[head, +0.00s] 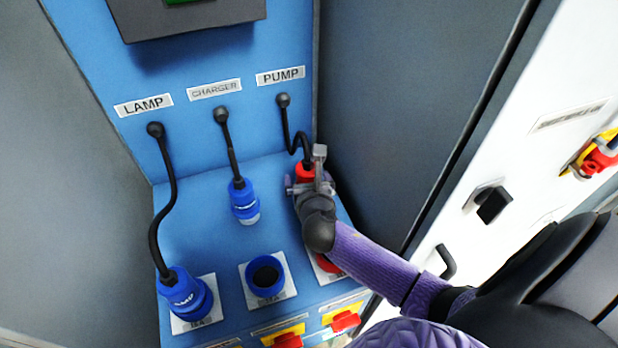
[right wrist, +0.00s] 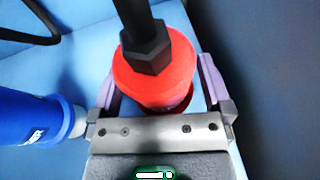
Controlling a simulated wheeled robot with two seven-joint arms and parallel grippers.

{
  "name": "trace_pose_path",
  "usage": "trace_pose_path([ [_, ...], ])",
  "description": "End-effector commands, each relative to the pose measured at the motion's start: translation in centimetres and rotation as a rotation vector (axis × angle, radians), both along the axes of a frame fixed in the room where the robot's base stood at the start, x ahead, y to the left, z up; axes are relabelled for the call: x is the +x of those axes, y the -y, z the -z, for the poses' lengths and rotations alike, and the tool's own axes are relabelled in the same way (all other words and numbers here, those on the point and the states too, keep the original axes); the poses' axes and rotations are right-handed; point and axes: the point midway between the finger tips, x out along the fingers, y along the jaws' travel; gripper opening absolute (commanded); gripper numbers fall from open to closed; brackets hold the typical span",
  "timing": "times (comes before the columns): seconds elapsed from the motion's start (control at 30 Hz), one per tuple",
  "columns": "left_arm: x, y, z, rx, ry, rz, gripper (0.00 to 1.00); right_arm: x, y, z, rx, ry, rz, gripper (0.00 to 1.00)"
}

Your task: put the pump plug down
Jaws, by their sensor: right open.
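The red pump plug (head: 305,171) is on the blue shelf below the PUMP label, with its black cable running up to the back panel. My right gripper (head: 311,187) is at the plug and hides part of it in the head view. In the right wrist view the red plug (right wrist: 185,62) stands between the two spread fingers of the open gripper (right wrist: 160,85). The plug's lower end is mostly hidden, so its contact with the shelf cannot be seen. My left gripper is not in view.
The blue charger plug (head: 243,200) is just left of my gripper. The lamp plug (head: 184,293) sits in the front left socket. An empty blue socket (head: 266,274) is at front centre. A red socket (head: 327,263) is partly hidden by my arm. A dark wall (head: 400,90) bounds the right.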

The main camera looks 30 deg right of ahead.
Motion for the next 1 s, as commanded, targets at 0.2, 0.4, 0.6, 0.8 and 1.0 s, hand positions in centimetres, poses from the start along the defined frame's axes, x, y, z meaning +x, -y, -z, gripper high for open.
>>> trace_pose_path([
  [0.2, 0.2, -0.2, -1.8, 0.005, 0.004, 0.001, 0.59, -3.0, -1.4, -1.9, 0.002, 0.0, -0.002, 1.0],
  [0.4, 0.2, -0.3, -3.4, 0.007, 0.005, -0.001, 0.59, -7.3, -3.4, -3.9, 0.002, 0.0, -0.001, 1.0],
  [0.6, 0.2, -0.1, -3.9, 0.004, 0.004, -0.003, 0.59, -9.8, -4.5, -4.8, 0.002, 0.001, 0.0, 1.0],
  [0.8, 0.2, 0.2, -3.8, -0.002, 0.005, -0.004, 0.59, -10.1, -4.6, -4.8, 0.0, 0.001, 0.001, 1.0],
  [1.0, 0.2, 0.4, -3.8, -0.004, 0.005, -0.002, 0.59, -10.1, -4.6, -4.8, 0.0, 0.001, 0.0, 1.0],
])
